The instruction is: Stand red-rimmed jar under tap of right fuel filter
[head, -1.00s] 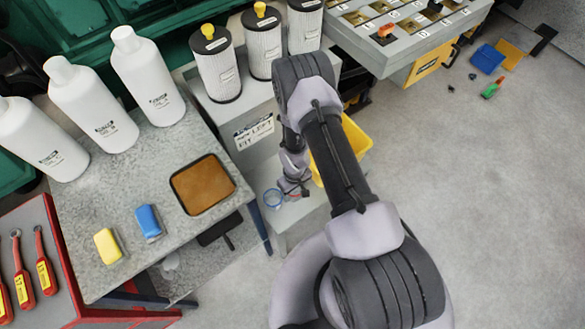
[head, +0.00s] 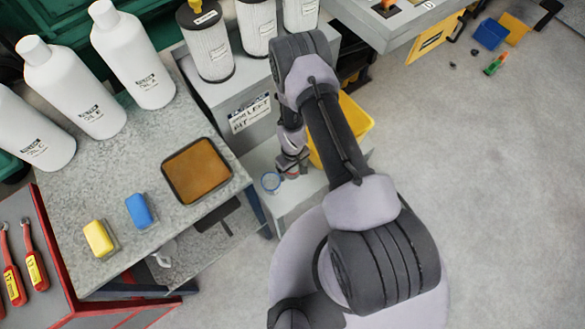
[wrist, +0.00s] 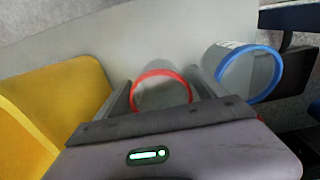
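The red-rimmed jar (wrist: 162,90) is clear and stands between the two fingers of my gripper (wrist: 162,88) in the wrist view. The fingers flank its rim closely; whether they press on it I cannot tell. In the head view the jar shows small and partly hidden below my gripper (head: 291,158), over a low grey surface (head: 295,200). A blue-rimmed jar (wrist: 250,72) lies just right of the right finger; it also shows in the head view (head: 270,182). The right fuel filter and its tap are not identifiable in these frames.
A yellow bin (wrist: 62,95) is close to the left finger; it shows in the head view too (head: 345,130). Pleated canisters (head: 208,45) stand on a grey cabinet (head: 235,100) behind. A bench with white bottles (head: 135,60) and an orange-brown tray (head: 197,170) is at left. Floor at right is mostly clear.

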